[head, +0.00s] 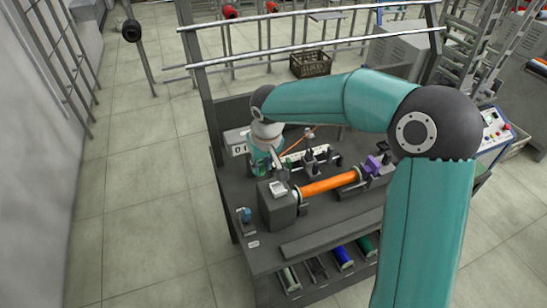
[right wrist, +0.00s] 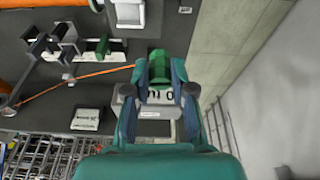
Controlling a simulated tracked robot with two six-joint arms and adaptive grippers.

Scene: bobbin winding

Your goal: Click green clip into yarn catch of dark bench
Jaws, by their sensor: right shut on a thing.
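My right gripper (head: 276,167) reaches down over the left part of the dark bench (head: 345,215). In the right wrist view my right gripper (right wrist: 160,68) is shut on the green clip (right wrist: 158,58), which sits between the fingertips. An orange yarn (right wrist: 85,77) runs from the left towards the clip; where it ends is hard to tell. The yarn catch cannot be made out for certain, and I cannot tell whether the clip touches it. My left gripper is in neither view.
A grey box (head: 276,207) and an orange roll (head: 329,185) stand in front of the gripper. A purple part (head: 373,164) is at the roll's right end. A numbered counter box (head: 236,143) stands behind left. Coloured spools (head: 343,257) lie on a lower shelf.

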